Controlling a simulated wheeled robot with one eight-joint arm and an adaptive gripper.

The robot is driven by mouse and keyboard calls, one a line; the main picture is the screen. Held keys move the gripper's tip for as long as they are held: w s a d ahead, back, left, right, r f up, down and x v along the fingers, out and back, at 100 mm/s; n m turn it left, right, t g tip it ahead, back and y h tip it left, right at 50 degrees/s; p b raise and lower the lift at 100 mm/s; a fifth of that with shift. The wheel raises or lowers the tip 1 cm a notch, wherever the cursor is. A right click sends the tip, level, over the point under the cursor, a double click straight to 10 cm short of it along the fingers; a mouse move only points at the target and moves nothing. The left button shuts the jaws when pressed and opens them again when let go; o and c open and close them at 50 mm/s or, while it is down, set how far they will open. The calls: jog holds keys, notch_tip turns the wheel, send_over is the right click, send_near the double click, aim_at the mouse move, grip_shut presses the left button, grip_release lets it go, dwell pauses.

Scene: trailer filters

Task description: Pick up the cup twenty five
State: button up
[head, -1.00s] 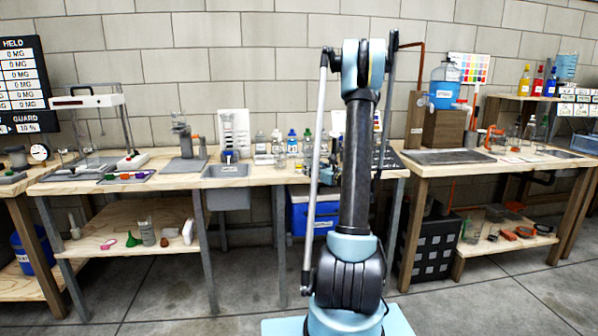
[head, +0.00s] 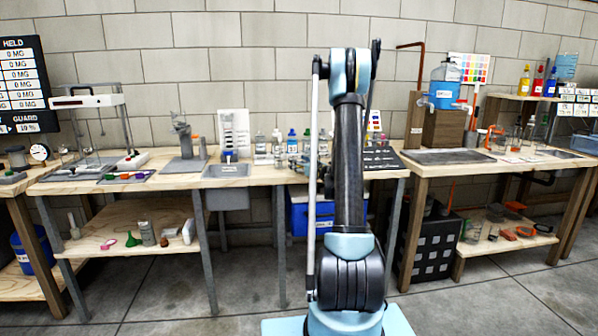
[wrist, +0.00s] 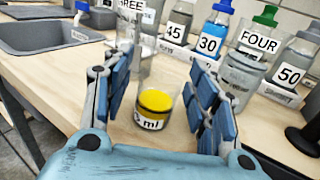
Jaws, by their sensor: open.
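A small clear cup (wrist: 154,105) with a yellow band or contents and a white label ending in "ml" stands upright on the wooden bench in the wrist view. The number on its label is partly cut off, so I cannot fully read it. My gripper (wrist: 161,82) is open, with one blue-padded finger on each side of the cup. The cup stands between the fingers, with a gap visible on both sides. In the head view my arm hides the gripper and the cup.
Behind the cup stand a clear vessel marked THREE (wrist: 136,45), one marked FOUR (wrist: 240,75), and bottles by cards 45, 30 and 50 (wrist: 293,62). A grey sink (wrist: 45,36) is at left. A black object (wrist: 305,138) lies at right. Bare wood lies left of the cup.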

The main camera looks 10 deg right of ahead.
jog(key=c, duration=1.1)
jog(key=shift+r, duration=0.1)
jog(key=shift+c, duration=0.2)
